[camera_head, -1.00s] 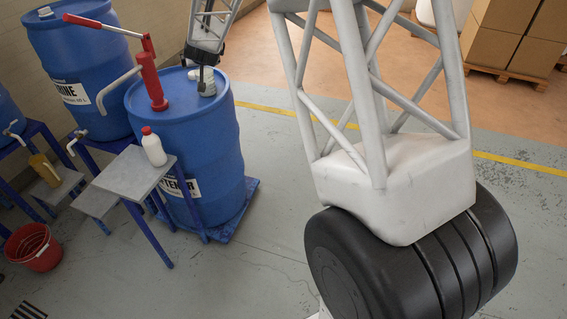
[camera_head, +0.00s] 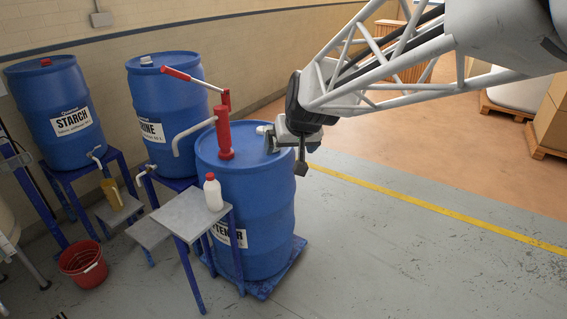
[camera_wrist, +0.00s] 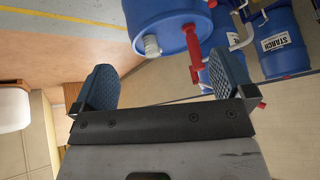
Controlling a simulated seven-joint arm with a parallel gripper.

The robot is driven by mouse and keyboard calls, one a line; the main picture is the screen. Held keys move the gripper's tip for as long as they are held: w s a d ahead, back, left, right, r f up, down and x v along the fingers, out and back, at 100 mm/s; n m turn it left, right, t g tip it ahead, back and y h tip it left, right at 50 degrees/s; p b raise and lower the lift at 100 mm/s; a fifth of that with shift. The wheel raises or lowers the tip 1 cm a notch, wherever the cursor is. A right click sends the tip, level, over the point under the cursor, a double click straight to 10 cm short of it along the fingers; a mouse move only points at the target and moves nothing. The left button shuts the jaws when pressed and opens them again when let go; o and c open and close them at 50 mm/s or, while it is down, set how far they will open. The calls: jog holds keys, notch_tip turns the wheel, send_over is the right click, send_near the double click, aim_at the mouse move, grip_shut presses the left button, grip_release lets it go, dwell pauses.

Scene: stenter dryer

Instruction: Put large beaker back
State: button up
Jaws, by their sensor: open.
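My gripper (camera_head: 286,153) is beside the upper right rim of the front blue drum (camera_head: 262,215). Its two blue pads stand wide apart in the wrist view (camera_wrist: 160,88), with nothing between the tips. Ahead of them a pale ribbed cylinder (camera_wrist: 152,45) sits at the top of the drum (camera_wrist: 165,15), apart from the pads; I cannot tell whether it is the large beaker or a drum cap. An amber container (camera_head: 112,193) stands on a low shelf at the left.
A red hand pump (camera_head: 224,135) rises from the front drum. A white bottle with a red cap (camera_head: 213,194) stands on the grey table (camera_head: 185,213). Two more drums stand behind, one marked STARCH (camera_head: 55,110). A red bucket (camera_head: 84,264) is on the floor. The right floor is clear.

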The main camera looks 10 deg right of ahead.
jog(key=s+d+f+g, duration=0.1)
jog(key=s+g, duration=0.1)
jog(key=s, duration=1.1)
jog(key=s+d+f+g+h, duration=0.1)
jog(key=s+f, duration=0.1)
jog(key=s, duration=1.2)
jog(key=shift+s+d+f+g+h, duration=0.2)
jog(key=shift+d+g+h, duration=0.1)
jog(key=shift+g, duration=0.1)
